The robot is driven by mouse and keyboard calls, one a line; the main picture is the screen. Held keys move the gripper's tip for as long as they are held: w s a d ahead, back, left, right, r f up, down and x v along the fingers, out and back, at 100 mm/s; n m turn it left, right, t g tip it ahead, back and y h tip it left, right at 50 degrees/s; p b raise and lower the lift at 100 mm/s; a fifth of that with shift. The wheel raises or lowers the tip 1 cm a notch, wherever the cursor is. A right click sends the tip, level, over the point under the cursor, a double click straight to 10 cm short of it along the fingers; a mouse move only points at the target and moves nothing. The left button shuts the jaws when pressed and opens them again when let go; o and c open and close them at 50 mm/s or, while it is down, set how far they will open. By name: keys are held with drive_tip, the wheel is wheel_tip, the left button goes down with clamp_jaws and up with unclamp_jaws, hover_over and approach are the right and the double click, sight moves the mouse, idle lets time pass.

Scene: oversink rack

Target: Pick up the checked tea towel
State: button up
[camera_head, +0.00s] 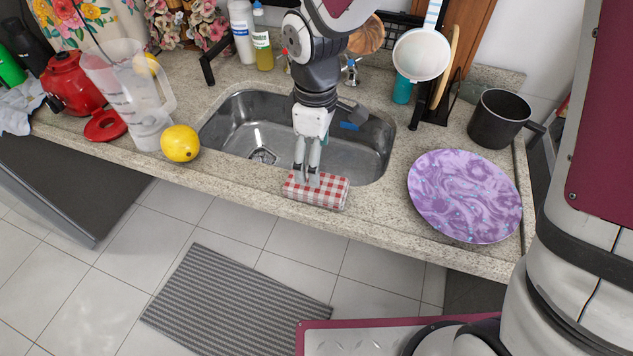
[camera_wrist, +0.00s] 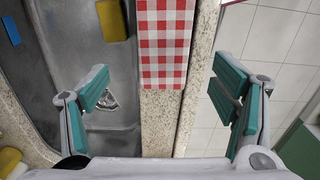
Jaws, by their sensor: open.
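The checked tea towel (camera_head: 317,190) is red and white, folded into a flat block. It lies on the narrow front strip of the counter, at the front edge of the sink. In the wrist view the towel (camera_wrist: 165,42) shows at the top middle, ahead of the space between the fingers. My gripper (camera_wrist: 165,92) is open there, one finger over the sink and the other over the floor side. Whether a fingertip touches the towel cannot be told.
The steel sink (camera_head: 225,130) lies behind the towel. A yellow lemon (camera_head: 180,143) and a clear jug (camera_head: 140,100) stand left. A purple plate (camera_head: 464,195) and dark pot (camera_head: 499,118) are right. A rack with a white strainer (camera_head: 421,54) stands behind.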

drive_tip(key=f, duration=0.5)
drive_tip(key=shift+s+f, duration=0.2)
drive_tip(key=shift+s, duration=0.2)
drive_tip(key=shift+f, duration=0.65)
drive_tip(key=shift+c, duration=0.6)
drive_tip(key=c, duration=1.1)
